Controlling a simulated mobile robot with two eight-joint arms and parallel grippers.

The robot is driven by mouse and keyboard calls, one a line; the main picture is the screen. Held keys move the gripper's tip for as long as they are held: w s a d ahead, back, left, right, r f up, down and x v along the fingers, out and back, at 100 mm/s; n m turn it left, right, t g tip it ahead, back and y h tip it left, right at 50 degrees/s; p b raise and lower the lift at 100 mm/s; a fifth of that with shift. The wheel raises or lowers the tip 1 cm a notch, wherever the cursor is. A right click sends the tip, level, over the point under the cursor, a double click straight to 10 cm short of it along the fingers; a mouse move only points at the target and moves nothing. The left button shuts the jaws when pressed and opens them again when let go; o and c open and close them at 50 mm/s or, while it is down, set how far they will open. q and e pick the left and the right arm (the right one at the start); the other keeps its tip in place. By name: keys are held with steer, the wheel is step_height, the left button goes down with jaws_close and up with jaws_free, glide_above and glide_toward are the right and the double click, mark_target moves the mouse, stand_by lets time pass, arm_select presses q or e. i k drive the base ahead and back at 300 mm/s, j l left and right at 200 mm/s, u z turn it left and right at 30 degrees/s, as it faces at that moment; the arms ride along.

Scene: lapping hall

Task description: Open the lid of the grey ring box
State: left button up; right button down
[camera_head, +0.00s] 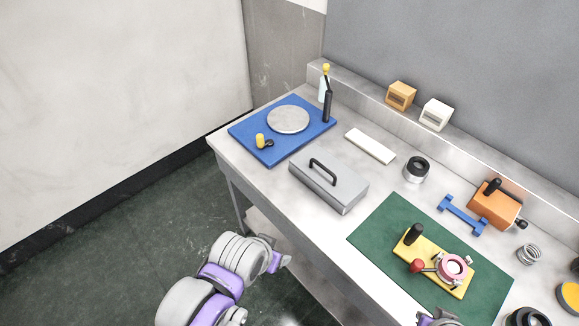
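The grey ring box (343,188) stands on the workbench near its front edge, left of the green mat. Its flat lid (305,169) is closed, with a black arched handle (322,168) on top. My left gripper (283,260) is at the end of the white and purple arm, in front of the bench and below the box, clear of it. Its fingers are too small and turned away to tell open from shut. Only a small part of my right gripper (438,318) shows at the bottom edge, by the green mat; its fingers cannot be made out.
Left of the box lies a blue board (270,150) with a grey disc (288,119). A white bar (370,146) lies behind the box. The green mat (375,240) holds a yellow fixture (431,262). An orange block (494,205) stands far right. Bare bench surrounds the box.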

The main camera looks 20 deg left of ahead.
mark_target(344, 183)
steer(key=u, duration=0.5)
steer(key=i+j+u, duration=0.2)
steer(key=i+u, duration=0.15)
steer(key=u, duration=0.15)
